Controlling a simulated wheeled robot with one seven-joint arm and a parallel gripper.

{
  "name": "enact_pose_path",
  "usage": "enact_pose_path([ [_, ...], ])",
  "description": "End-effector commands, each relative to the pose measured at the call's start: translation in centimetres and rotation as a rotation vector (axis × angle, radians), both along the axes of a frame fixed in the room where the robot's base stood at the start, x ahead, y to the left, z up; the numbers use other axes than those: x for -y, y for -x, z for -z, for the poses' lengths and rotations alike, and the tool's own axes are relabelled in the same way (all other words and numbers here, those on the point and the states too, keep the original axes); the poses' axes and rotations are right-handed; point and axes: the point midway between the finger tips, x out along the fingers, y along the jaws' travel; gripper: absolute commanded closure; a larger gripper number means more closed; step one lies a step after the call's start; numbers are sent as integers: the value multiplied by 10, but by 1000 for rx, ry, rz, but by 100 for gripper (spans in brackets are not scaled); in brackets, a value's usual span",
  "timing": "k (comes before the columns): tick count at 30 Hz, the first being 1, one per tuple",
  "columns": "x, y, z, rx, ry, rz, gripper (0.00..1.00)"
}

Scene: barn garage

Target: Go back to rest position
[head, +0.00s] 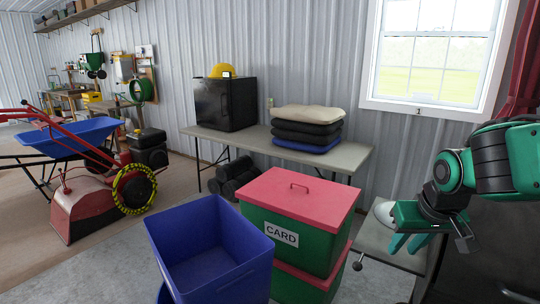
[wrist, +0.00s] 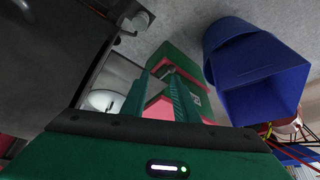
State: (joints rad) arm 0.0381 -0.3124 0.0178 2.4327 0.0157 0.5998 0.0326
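My gripper (head: 408,244) is at the right of the head view, its green fingers pointing down and to the left. In the wrist view its two fingers (wrist: 159,78) stand apart with nothing between them. The gripper is open and empty. It hangs to the right of the green bin with a red lid (head: 300,190) and in front of a small grey side surface (head: 378,240). A round whitish object (head: 383,212) shows just left of the gripper, partly hidden by it; a round pale thing also shows in the wrist view (wrist: 103,100).
An open blue bin (head: 212,245) stands left of the red-lidded bin. Behind them a table (head: 350,156) holds folded cushions (head: 306,130) and a black box (head: 225,103). A dark cabinet (head: 495,245) is below my arm. A blue wheelbarrow (head: 75,137) stands far left.

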Motion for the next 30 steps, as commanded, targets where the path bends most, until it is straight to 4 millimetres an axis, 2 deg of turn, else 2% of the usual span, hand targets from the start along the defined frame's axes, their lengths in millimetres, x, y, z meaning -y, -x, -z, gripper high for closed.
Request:
enact_pose_path([
  [6,-15,45,11,-16,-3,-68,73],
  [11,27,75,17,-104,-9,66,73],
  [18,78,142,25,-258,-56,290,73],
  [24,98,197,29,-375,-119,451,73],
  [27,101,208,29,-398,-135,482,73],
  [30,101,210,29,-402,-137,486,73],
])
